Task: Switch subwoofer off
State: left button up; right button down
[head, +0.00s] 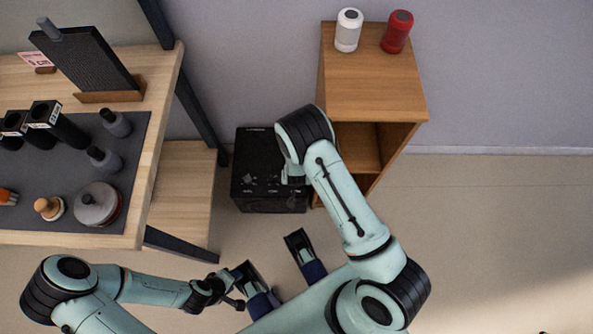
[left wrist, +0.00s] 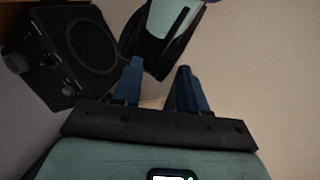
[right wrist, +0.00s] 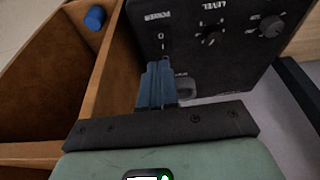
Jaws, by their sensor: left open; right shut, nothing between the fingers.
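The black subwoofer (head: 262,172) stands on the floor between the wooden table and the wooden cabinet. The left wrist view shows its round speaker face (left wrist: 92,40) and knobbed side. The fingers hide any switch there; contact cannot be told. My left gripper (left wrist: 160,70) is open and empty, low in front of the subwoofer.
The cabinet (head: 375,70) beside the subwoofer holds a white speaker (head: 348,30) and a red speaker (head: 397,32) on top. A blue cylinder (right wrist: 95,18) is inside it. Floor at right is clear.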

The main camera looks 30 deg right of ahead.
pick_arm(q)
jog(key=shift+s+d+r+g+p, duration=0.15)
jog(key=shift+s+d+r+p, duration=0.05)
jog(key=shift+s+r, duration=0.2)
jog(key=shift+s+d+r+g+p, duration=0.15)
jog(key=shift+s+r, duration=0.1)
jog(key=shift+s, duration=0.25)
pick_arm(e)
jog(key=shift+v, duration=1.9)
jog(key=shift+s+a+f, duration=0.15)
jog(key=shift+s+a, duration=0.05)
jog(key=shift+s, duration=0.05)
